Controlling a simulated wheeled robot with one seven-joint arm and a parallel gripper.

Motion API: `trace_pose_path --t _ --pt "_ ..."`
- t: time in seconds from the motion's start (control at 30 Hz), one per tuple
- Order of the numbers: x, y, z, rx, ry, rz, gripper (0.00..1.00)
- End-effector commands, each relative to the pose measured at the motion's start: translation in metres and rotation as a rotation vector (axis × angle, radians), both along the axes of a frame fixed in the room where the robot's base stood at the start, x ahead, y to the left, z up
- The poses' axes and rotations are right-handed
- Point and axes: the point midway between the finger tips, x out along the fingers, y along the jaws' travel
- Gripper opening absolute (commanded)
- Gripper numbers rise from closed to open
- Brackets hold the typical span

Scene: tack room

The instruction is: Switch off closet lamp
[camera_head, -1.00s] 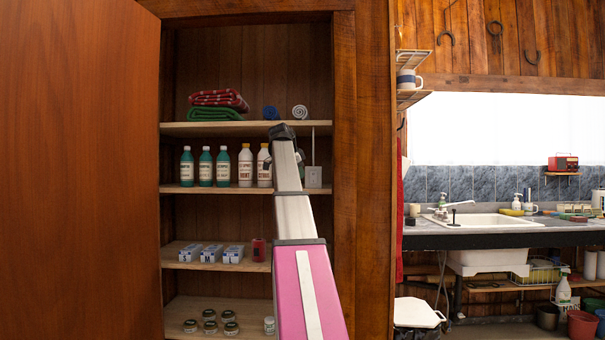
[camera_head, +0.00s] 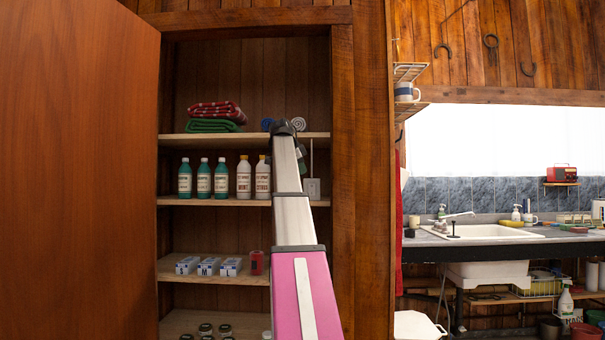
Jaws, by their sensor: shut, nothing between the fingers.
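A grey switch box (camera_head: 312,188) with a thin conduit rising from it sits on the closet's back wall, at the right end of the bottle shelf. The lamp itself does not show. My arm reaches up in front of the closet and hides part of the shelves. My gripper (camera_head: 301,155) shows only as a small dark part behind the arm's end, above and slightly left of the switch box. It is shut and empty. I cannot tell whether it touches anything.
The closet door (camera_head: 75,170) stands open at the left. Several bottles (camera_head: 221,178) stand on the middle shelf, folded blankets (camera_head: 215,117) above, boxes (camera_head: 208,266) and a red can (camera_head: 256,262) below. A sink (camera_head: 490,232) is at the right.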

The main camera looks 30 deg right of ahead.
Motion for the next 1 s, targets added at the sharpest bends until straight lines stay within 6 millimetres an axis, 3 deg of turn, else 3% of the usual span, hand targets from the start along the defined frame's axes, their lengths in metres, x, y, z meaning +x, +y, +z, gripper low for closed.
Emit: trace_pose_path --t 0.43,0.7,1.0 --pt "0.017 -0.050 -0.065 0.001 0.002 -0.001 0.00" --pt "0.047 -0.067 -0.059 0.000 -0.001 0.000 0.00" --pt "0.051 -0.070 -0.059 0.000 -0.001 0.000 0.00"
